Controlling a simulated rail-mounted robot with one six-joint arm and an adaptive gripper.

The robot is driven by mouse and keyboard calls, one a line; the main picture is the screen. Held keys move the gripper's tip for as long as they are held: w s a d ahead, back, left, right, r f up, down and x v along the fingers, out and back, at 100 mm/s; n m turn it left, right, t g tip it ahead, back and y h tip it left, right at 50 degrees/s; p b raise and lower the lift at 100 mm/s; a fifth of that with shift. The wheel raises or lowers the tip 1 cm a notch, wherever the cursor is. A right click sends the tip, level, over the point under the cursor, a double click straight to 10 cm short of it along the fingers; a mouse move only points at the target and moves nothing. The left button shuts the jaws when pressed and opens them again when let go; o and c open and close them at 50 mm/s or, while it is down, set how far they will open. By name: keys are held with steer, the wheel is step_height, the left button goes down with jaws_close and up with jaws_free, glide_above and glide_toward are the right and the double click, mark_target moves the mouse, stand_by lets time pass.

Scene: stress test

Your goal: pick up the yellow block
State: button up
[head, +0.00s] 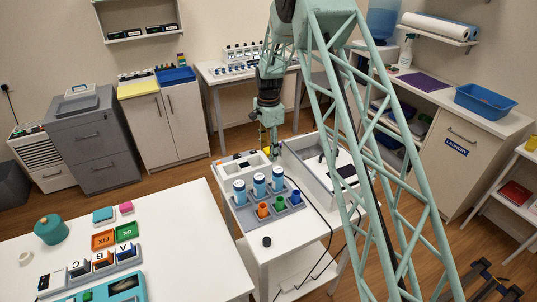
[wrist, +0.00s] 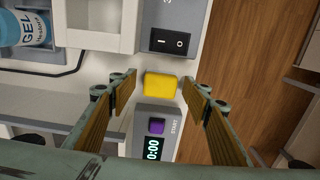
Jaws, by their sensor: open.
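The yellow block (wrist: 160,85) lies on the white surface in the wrist view, between the open fingers of my gripper (wrist: 158,84). A gap shows on each side of it, and no finger touches it. In the head view, my gripper (head: 272,150) points down over the far end of the white cart, and a small part of the yellow block (head: 267,151) shows beside it. The rest of the block is hidden there by the gripper.
A grey switch box (wrist: 175,28) and a timer (wrist: 155,140) with a purple button flank the block closely. A white tray (wrist: 98,28) is nearby. On the cart, a grey rack (head: 266,213) holds bottles and coloured pieces; a grey bin (head: 310,178) stands right.

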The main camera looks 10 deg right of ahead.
steer(key=shift+c, duration=0.7)
steer(key=c, duration=0.8)
steer(key=shift+o, duration=0.2)
steer(key=shift+r, duration=0.1)
steer(key=shift+r+p, duration=0.3)
steer(key=shift+r, duration=4.65)
steer(key=shift+o, duration=0.3)
steer(key=s+r+n+b, duration=0.4)
steer(key=s+r+n, duration=0.3)
steer(key=s+n, duration=0.4)
steer(key=shift+s+r+n, duration=0.25)
steer(key=shift+s+n, duration=0.15)
steer(key=shift+a, duration=0.1)
